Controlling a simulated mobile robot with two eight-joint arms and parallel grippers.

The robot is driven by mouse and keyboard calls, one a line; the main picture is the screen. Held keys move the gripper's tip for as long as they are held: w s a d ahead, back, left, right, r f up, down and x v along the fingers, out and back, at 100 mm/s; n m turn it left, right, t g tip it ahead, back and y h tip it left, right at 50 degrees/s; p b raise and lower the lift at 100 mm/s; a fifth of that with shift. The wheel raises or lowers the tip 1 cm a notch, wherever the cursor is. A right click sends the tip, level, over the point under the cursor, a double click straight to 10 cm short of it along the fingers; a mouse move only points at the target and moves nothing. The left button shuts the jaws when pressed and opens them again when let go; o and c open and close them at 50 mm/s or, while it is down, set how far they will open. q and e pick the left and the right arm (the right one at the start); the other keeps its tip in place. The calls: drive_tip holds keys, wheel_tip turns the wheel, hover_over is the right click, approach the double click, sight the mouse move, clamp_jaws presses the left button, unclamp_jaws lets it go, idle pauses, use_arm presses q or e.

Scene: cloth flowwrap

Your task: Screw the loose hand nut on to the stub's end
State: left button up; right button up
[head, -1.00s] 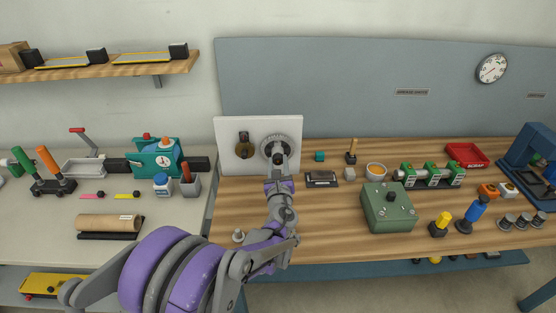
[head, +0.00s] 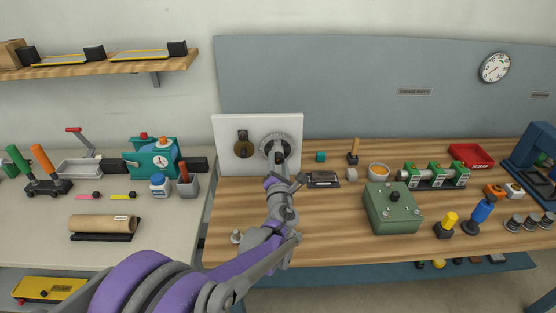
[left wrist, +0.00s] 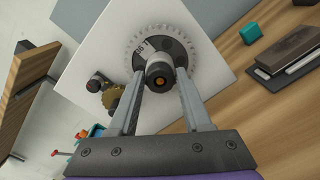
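A dark round hand nut (left wrist: 156,68) sits in front of the disc, with a brass-coloured centre facing me. My left gripper (head: 279,158) is at the dial. In the left wrist view its two fingers (left wrist: 161,76) lie on either side of the nut, close against it, and look shut on it. The stub is mostly hidden behind the nut. My right gripper is out of view.
A brass disc with a dark knob (head: 242,146) is on the panel left of the dial. A small grey piece (head: 236,236) stands on the wooden bench. A dark flat block (head: 323,179) and a green box (head: 392,208) lie to the right.

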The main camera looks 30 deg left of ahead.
use_arm(q)
drive_tip(key=o, duration=0.3)
drive_tip(key=v, duration=1.1)
